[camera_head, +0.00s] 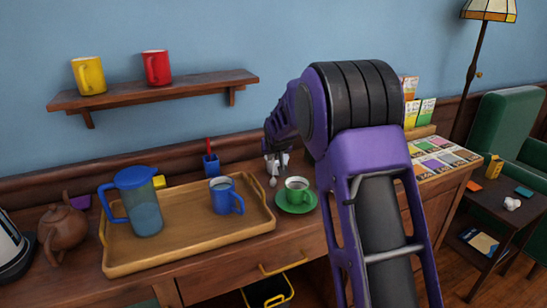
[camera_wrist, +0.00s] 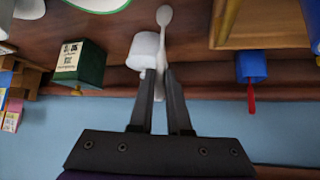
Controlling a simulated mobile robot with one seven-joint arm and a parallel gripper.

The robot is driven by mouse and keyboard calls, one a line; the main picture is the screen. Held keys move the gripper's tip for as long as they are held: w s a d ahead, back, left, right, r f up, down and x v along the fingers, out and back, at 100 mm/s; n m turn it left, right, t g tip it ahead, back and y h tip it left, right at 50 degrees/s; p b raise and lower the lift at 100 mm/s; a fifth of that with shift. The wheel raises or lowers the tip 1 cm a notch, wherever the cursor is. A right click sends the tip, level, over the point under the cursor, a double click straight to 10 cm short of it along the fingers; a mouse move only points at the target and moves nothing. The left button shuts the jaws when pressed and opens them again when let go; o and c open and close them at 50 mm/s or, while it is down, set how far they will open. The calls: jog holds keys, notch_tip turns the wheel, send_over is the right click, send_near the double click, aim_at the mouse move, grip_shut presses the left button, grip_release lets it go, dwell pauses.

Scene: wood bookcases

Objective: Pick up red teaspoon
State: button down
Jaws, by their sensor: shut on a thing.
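My gripper (camera_wrist: 160,80) is shut on a pale, whitish spoon (camera_wrist: 164,18), whose bowl points away from the fingers. In the head view the spoon's bowl (camera_head: 272,182) hangs below my gripper (camera_head: 274,156), near the back of the counter. A red handle (camera_head: 209,145) stands up from a small blue holder (camera_head: 211,165) to the left of my gripper. In the wrist view the red piece (camera_wrist: 251,98) sticks out of the blue holder (camera_wrist: 251,66), apart from the fingers. Its lower end is hidden in the holder.
A white container (camera_wrist: 143,52) is close beside the fingers. A green cup on a green saucer (camera_head: 295,208) stands just in front. A wooden tray (camera_head: 118,268) holds a blue pitcher (camera_head: 146,212) and a blue mug (camera_head: 221,197). A dark green box (camera_wrist: 80,65) is nearby.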

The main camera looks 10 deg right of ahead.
jog(key=shift+f, duration=0.15)
jog(key=c, duration=0.9)
grip_release()
